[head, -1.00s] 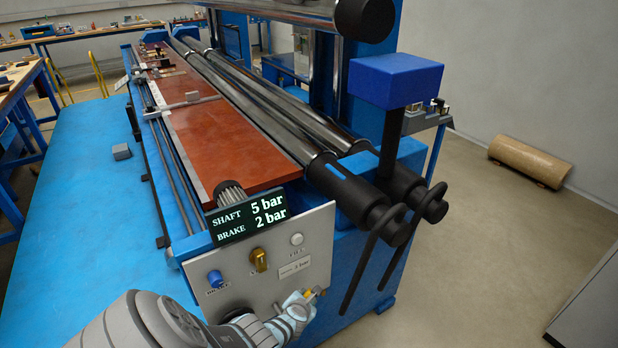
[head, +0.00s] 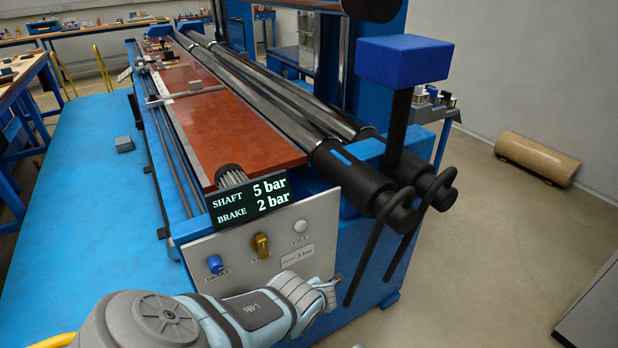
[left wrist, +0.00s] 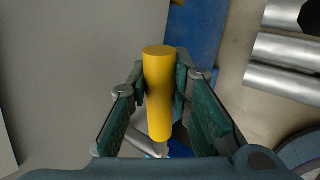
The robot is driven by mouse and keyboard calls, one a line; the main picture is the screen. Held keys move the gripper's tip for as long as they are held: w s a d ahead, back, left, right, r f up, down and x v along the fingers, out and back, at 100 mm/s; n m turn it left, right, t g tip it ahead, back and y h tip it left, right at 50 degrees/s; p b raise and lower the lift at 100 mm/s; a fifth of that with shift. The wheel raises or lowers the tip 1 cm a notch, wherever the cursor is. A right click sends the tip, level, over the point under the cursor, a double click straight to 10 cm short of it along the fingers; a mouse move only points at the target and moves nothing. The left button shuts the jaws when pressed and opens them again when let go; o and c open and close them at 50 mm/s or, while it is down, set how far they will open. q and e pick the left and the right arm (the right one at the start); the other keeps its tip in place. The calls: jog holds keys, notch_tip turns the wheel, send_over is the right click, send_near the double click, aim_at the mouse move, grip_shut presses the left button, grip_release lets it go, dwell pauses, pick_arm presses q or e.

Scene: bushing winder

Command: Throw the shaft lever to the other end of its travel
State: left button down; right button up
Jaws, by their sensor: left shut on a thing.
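The yellow lever handle (left wrist: 159,95) stands between the two green-lined fingers of my left gripper (left wrist: 160,88) in the left wrist view. The fingers press on it from both sides, and its rounded end sticks out past them. A pale metal stem shows at its lower end. In the head view, my left gripper (head: 328,291) is at the lower right edge of the grey control panel (head: 225,254); my gripper and arm hide the handle there. My right gripper is not in view.
The panel carries a blue knob (head: 215,264), a brass knob (head: 261,245) and a white button (head: 300,226). The display (head: 250,201) above reads SHAFT 5 bar, BRAKE 2 bar. A black hanging bar (head: 362,253) is close right of my gripper.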

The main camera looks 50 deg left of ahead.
pick_arm(q)
jog(key=shift+w+f+g+b, duration=0.2)
jog(key=shift+f+g+b, duration=0.25)
jog(key=shift+b, duration=0.25)
jog(key=shift+f+b, duration=0.1)
jog(key=shift+b, duration=0.25)
jog(key=shift+s, duration=0.1)
jog(key=shift+m, duration=0.3)
jog(key=c, duration=1.4)
grip_release()
jog(key=shift+d, duration=0.1)
jog(key=shift+c, duration=0.2)
